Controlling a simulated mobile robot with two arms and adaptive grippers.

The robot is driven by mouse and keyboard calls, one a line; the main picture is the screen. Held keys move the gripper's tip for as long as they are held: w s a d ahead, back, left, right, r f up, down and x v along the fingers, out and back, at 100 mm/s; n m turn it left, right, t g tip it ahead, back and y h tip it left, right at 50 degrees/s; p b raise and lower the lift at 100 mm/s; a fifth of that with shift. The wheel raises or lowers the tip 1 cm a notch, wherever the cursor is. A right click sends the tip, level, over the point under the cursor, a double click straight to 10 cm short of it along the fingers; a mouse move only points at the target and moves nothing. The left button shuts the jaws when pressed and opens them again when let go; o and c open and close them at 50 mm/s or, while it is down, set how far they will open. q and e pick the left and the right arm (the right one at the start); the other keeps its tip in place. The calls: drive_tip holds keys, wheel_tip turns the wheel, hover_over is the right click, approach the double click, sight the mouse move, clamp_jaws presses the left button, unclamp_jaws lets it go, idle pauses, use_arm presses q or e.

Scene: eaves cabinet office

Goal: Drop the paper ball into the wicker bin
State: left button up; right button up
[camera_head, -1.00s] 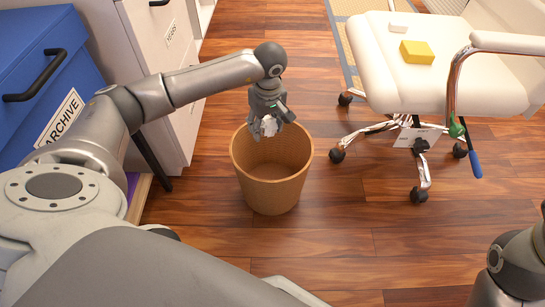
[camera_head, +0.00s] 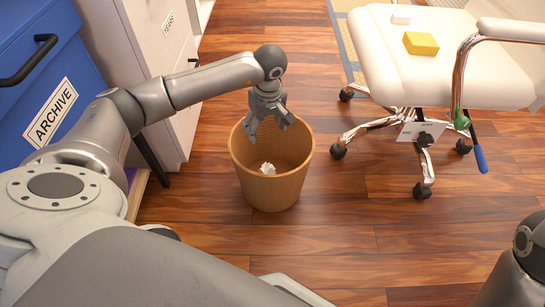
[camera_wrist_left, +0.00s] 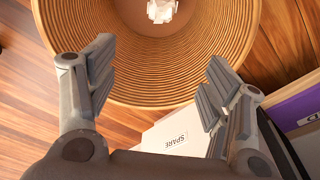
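The wicker bin (camera_head: 272,192) stands upright on the wooden floor in the middle of the head view. The white crumpled paper ball (camera_head: 267,169) is inside the bin, below the rim. My left gripper (camera_head: 268,125) is open and empty over the bin's opening. In the left wrist view the fingers of my left gripper (camera_wrist_left: 155,90) are spread wide with nothing between them. The paper ball also shows there (camera_wrist_left: 161,10), cut by the top edge, within the ridged bin wall (camera_wrist_left: 130,75). Only a link of my right arm shows at the lower right; its gripper is out of view.
A white office chair (camera_head: 385,75) with a yellow block (camera_head: 420,44) and a small white block (camera_head: 401,18) on its seat stands at the right. A blue archive cabinet (camera_head: 35,75) and a pale cabinet (camera_head: 150,50) stand at the left. Floor right of the bin is clear.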

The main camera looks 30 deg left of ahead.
use_arm(q)
wheel_tip(320, 180, up, 12)
drive_tip(key=d, duration=0.1)
drive_tip(key=shift+s+d, duration=0.15)
drive_tip(key=shift+s, duration=0.2)
idle(0.5)
